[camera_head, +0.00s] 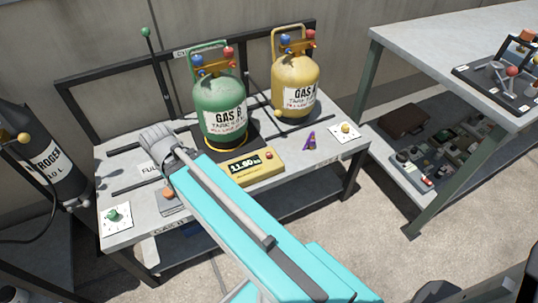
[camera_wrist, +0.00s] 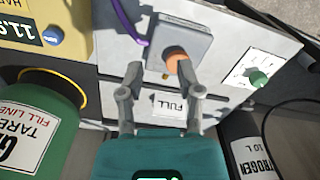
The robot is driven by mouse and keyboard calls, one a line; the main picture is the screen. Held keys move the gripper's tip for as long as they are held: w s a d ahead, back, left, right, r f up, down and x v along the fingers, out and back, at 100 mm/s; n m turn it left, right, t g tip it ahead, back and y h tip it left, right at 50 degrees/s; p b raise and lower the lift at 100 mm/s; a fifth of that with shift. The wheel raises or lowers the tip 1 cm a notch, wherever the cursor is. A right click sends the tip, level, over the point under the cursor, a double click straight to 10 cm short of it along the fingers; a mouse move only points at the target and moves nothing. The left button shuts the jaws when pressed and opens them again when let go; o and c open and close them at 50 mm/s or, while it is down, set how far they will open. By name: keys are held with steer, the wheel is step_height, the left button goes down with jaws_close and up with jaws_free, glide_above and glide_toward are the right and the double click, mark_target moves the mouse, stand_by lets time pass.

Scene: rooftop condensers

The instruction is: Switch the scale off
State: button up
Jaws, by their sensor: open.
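The scale's yellow readout box (camera_head: 253,167) sits on the near part of the bench, its lit display reading about 11.90, with a red button at its right end. In the wrist view this box (camera_wrist: 75,22) is at the upper left, with a blue button (camera_wrist: 52,37) beside the display. The green GAS B cylinder (camera_head: 222,110) stands upright on the dark scale platform (camera_head: 247,150). My gripper (camera_wrist: 160,72) is open, over the bench left of the readout box in the head view. An orange-brown knob (camera_wrist: 177,57) shows near its right finger; contact cannot be told.
A yellow GAS A cylinder (camera_head: 296,85) stands at the back right. A black nitrogen cylinder (camera_head: 50,160) is at far left. A grey box (camera_wrist: 182,38) carries the orange-brown knob. A green-knobbed white plate (camera_head: 115,215) lies at bench left. A second table (camera_head: 450,50) stands right.

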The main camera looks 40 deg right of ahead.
jaws_close()
stand_by(1.1)
